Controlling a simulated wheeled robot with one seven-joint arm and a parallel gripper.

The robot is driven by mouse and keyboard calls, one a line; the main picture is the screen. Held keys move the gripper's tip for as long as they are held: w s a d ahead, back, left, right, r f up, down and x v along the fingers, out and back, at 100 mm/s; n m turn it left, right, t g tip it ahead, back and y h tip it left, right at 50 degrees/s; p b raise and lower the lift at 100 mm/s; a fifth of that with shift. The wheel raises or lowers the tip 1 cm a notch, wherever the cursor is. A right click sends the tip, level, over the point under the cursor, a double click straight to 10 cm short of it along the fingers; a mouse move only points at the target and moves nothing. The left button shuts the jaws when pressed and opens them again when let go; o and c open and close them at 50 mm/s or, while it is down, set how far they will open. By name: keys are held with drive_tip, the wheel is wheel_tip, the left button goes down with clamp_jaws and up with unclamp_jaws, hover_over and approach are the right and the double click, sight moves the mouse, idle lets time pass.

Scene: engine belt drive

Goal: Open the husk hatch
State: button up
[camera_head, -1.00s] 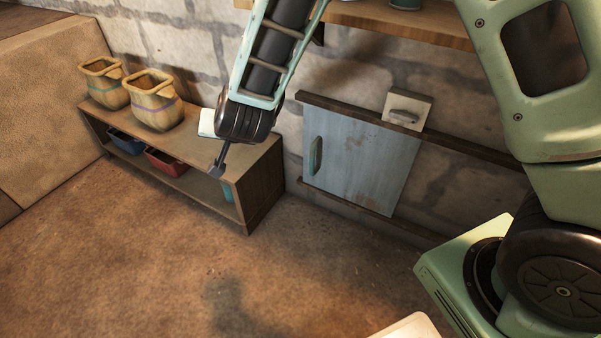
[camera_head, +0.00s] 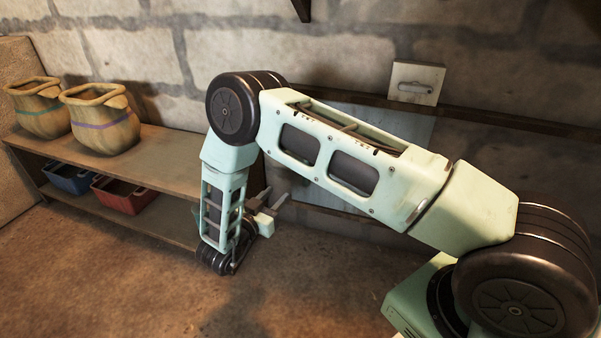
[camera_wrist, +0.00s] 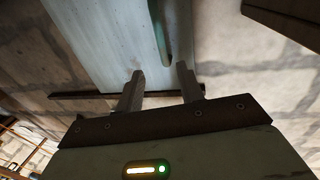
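The hatch (camera_head: 405,124) is a pale blue, worn panel between dark rails on the brick wall. In the head view my arm hides most of it, including its handle. In the wrist view the panel (camera_wrist: 100,45) fills the upper left, with the upright teal handle (camera_wrist: 162,38) near its right edge. My gripper (camera_head: 275,197) is low in front of the wall, by the hatch's left side. In the wrist view my gripper (camera_wrist: 160,82) has its two fingers apart with nothing between them. The handle lies ahead of the gap, apparently clear of both fingers.
A low wooden shelf (camera_head: 160,160) stands at the left, close to my forearm. A pale plate with a grip (camera_head: 416,83) is above the hatch. Open floor lies in front.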

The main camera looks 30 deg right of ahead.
sight(306, 179)
drive_tip(key=shift+b+x, duration=3.4)
drive_tip(key=shift+x, duration=5.05)
drive_tip(key=shift+w+r, duration=0.1)
drive_tip(key=shift+w, duration=0.05)
drive_tip(key=shift+c, duration=0.4)
clamp_jaws()
